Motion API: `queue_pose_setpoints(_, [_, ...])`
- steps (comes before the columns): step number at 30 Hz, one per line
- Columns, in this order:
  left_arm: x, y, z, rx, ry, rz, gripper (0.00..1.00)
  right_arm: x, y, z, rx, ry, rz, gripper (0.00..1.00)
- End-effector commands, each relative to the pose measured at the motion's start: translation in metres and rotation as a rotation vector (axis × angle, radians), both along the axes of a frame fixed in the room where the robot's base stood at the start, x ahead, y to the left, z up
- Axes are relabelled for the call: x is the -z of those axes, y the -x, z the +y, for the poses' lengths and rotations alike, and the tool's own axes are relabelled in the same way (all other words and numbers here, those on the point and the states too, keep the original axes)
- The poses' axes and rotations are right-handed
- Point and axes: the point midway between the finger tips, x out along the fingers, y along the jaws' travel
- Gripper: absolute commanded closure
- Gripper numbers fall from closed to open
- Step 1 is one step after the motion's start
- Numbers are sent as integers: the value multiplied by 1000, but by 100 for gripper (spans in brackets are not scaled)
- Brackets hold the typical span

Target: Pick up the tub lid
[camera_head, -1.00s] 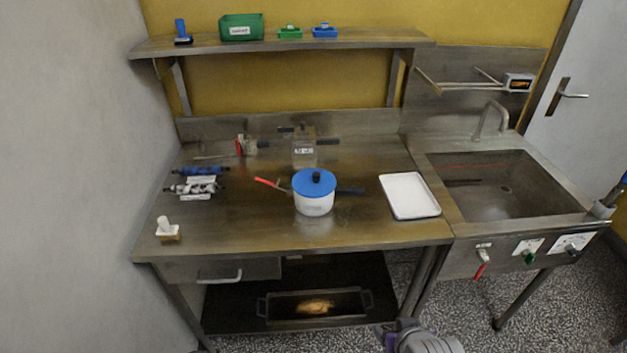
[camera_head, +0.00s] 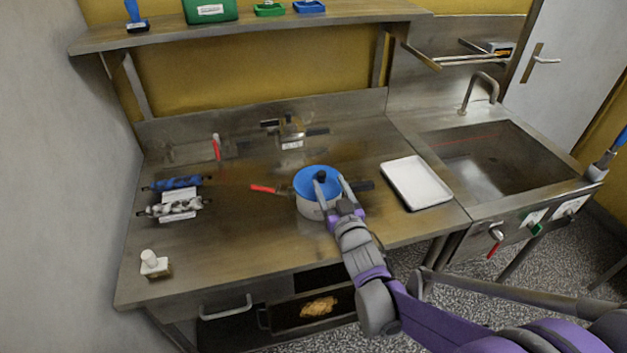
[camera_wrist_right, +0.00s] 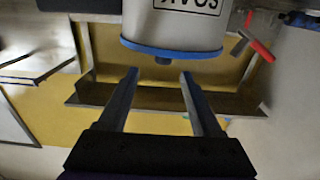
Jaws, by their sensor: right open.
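The tub (camera_head: 310,207) is white and stands upright on the steel table. Its blue lid (camera_head: 304,181) is on top and has a black knob (camera_head: 320,175). In the wrist view the tub (camera_wrist_right: 182,25) appears upside down with its label, and the lid rim (camera_wrist_right: 170,50) and knob (camera_wrist_right: 163,61) face my fingers. My right gripper (camera_head: 331,184) is open and empty at the lid's front right. In the wrist view its fingertips (camera_wrist_right: 158,74) point toward the knob, one on each side of it; contact is not visible. My left gripper is not in view.
A red-handled tool (camera_head: 264,189) lies left of the tub, and a dark handle (camera_head: 362,186) shows at its right. A white tray (camera_head: 417,183) lies further right, beside the sink (camera_head: 490,163). Rollers (camera_head: 175,207) and a small stamp (camera_head: 154,264) are at the left.

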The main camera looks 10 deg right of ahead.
Motion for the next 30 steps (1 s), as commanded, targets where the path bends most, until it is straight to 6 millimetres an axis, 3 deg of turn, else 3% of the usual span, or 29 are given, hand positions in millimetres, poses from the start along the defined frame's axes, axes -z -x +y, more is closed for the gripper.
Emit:
queue_pose_setpoints(3, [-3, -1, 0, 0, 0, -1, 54, -1, -21, 1, 0, -1, 1, 34])
queue_pose_setpoints(11, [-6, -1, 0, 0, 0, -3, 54, 0, -43, 3, 0, -1, 2, 34])
queue_pose_setpoints(21, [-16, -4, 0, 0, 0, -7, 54, 3, -87, 8, 1, 0, 2, 34])
queue_pose_setpoints(30, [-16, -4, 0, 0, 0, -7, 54, 4, -91, 8, 1, 0, 3, 36])
